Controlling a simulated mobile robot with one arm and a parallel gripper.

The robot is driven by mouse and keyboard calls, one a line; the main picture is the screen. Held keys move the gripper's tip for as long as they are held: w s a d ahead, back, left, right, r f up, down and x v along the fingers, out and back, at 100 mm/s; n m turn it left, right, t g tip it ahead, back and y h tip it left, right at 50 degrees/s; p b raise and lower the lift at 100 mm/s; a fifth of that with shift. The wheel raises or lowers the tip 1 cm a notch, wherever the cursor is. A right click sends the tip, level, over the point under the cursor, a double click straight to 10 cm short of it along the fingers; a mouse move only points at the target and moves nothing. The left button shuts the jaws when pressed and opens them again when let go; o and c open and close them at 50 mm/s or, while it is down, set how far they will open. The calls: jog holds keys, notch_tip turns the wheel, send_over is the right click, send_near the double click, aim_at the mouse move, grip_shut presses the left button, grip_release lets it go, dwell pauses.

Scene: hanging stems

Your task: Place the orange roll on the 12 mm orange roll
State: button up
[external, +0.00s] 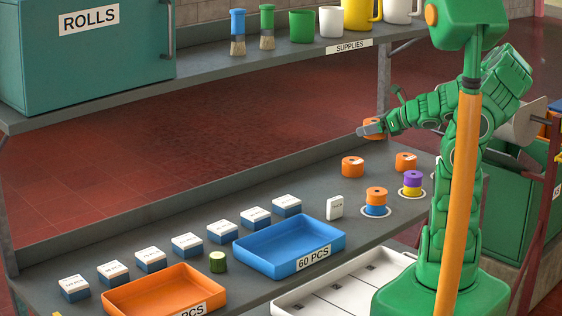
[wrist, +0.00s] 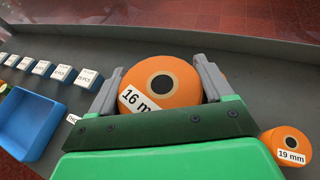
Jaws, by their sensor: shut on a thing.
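My gripper (wrist: 158,82) is shut on an orange roll (wrist: 163,75) labelled 16 mm, with one finger on each side. In the external view my gripper (external: 372,129) holds this roll (external: 374,122) up near the table's back edge. A 19 mm orange roll (wrist: 288,143) lies to the right in the wrist view. Two orange rolls stand on the table in the external view, one on the left (external: 352,168) and one on the right (external: 405,162). Another orange roll (external: 376,194) sits on a blue roll (external: 376,211). No 12 mm label is readable.
A purple roll (external: 412,178) sits on a yellow one (external: 411,191) in a marked ring. A blue tray (external: 290,262), an orange tray (external: 160,300) and several labelled boxes occupy the table's left. A supplies shelf (external: 250,58) runs above the back.

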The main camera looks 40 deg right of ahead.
jog(key=w+d+f, duration=0.3)
jog(key=w+f, duration=0.1)
jog(key=w, duration=0.4)
send_over(349, 160)
jog(key=f, duration=0.5)
jog(key=shift+s+a+f, duration=0.1)
jog(key=shift+s, duration=0.1)
jog(key=shift+w+f, duration=0.3)
jog(key=shift+f, duration=1.6)
jog(key=o, duration=1)
jog(key=shift+f, duration=0.15)
jog(key=shift+o, duration=0.2)
